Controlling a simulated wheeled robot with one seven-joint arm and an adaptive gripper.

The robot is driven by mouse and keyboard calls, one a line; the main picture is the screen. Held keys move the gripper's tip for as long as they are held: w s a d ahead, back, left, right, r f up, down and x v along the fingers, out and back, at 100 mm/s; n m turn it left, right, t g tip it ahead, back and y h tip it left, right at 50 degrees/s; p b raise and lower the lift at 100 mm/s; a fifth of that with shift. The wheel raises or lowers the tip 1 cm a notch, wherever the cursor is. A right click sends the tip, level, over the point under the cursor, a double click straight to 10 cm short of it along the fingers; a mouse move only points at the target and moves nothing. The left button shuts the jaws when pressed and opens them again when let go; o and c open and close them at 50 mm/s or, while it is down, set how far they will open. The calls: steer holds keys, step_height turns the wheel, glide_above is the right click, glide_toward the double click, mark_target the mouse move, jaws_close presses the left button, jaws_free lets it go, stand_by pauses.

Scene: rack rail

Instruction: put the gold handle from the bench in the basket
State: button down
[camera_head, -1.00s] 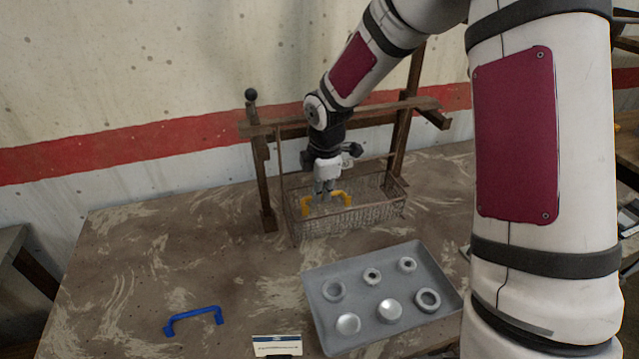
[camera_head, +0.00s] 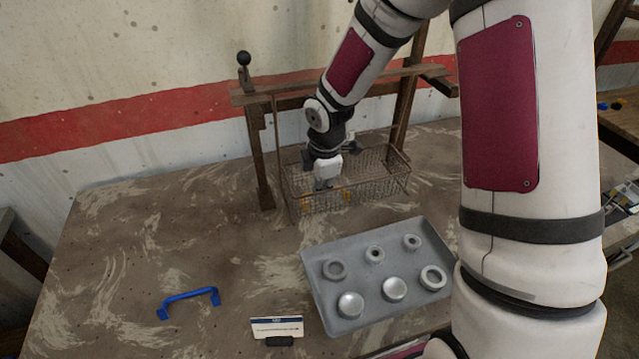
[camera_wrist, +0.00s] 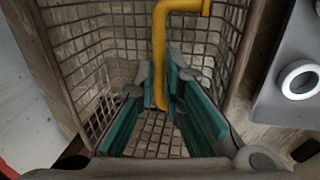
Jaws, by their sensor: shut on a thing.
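The gold handle (camera_head: 347,194) is inside the wire basket (camera_head: 377,192), seen partly through its mesh. My gripper (camera_head: 325,187) reaches down into the basket and is shut on the handle. In the wrist view the handle's yellow bar (camera_wrist: 160,45) runs between the teal-padded fingers of my gripper (camera_wrist: 161,92). The basket's mesh wall (camera_wrist: 85,50) and floor surround the fingers and handle. Whether the handle touches the basket floor I cannot tell.
The basket stands by a wooden rack (camera_head: 262,165) at the back of the bench. A grey tray (camera_head: 318,255) with several metal round parts lies in front, to the right. The left middle is clear.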

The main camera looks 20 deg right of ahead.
steer(key=c, duration=1.6)
jaws_free()
step_height(320, 180, up, 12)
steer(key=s, duration=0.2)
steer(key=shift+s, duration=0.2)
steer(key=s+r+m+t, duration=0.1)
steer(key=s+r+m, duration=0.3)
steer(key=s+m, duration=0.2)
steer(key=s+r+m+t, duration=0.1)
steer(key=s+r+m, duration=0.4)
steer(key=s, duration=0.5)
steer(key=s+r+m, duration=0.4)
steer(key=s+m, duration=0.3)
steer(key=s, duration=0.1)
steer(key=shift+s+d+r+t, duration=0.2)
steer(key=shift+s+d+t, duration=0.1)
steer(key=shift+d+t, duration=0.15)
